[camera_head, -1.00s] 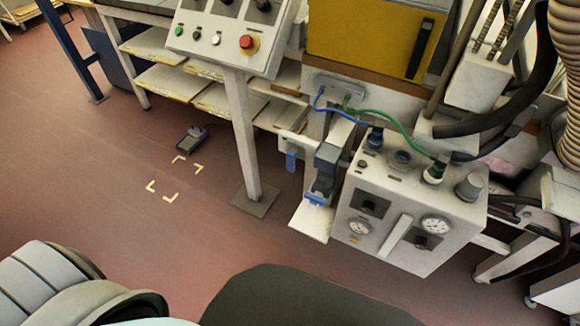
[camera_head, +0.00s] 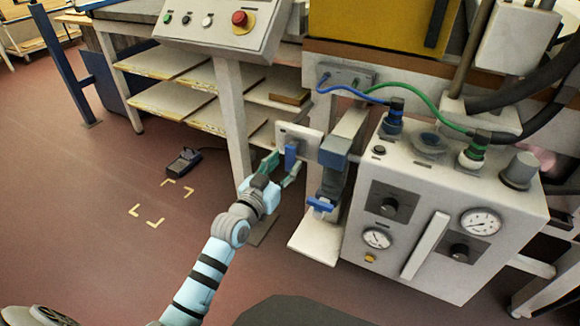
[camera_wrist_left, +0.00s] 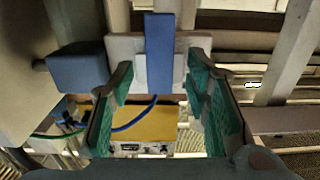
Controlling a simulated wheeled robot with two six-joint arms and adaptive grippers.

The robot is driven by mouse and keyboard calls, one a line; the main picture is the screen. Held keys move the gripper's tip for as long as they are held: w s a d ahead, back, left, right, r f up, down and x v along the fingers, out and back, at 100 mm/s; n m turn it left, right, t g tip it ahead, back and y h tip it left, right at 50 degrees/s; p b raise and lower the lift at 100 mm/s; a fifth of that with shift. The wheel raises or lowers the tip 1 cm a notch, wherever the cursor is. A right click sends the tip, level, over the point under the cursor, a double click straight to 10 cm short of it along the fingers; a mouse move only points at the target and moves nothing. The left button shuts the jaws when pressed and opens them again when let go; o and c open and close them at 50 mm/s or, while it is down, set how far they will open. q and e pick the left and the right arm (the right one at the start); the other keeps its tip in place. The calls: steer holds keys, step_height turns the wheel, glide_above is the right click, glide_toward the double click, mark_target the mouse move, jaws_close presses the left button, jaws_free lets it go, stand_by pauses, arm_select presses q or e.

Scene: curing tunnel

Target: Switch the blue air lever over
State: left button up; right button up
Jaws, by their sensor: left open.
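The blue air lever (camera_head: 291,157) hangs upright on a light mounting plate (camera_head: 297,134) beside the grey control box. In the left wrist view the lever (camera_wrist_left: 159,52) stands between the two green-padded fingers, with a visible gap on each side. My left gripper (camera_head: 283,168) is open with its fingertips at the lever, and partly covers its lower end in the head view. I cannot tell how deep the lever sits between the pads. My right gripper is not in view.
Right of the lever stands a grey-blue block (camera_head: 334,151) with another blue handle (camera_head: 321,204) below it. The control box (camera_head: 432,205) with gauges and knobs is farther right. The floor at left is clear around a pedal (camera_head: 184,161).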

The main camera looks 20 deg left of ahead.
mark_target(289, 159)
arm_select(q)
steer(key=w, duration=0.1)
steer(key=w+b, duration=0.1)
steer(key=w, duration=0.1)
steer(key=shift+d+f, duration=0.15)
steer(key=shift+w, duration=0.4)
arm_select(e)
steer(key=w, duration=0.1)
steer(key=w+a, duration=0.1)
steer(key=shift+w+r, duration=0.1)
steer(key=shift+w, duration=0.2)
arm_select(q)
steer(key=shift+r, duration=0.2)
jaws_close()
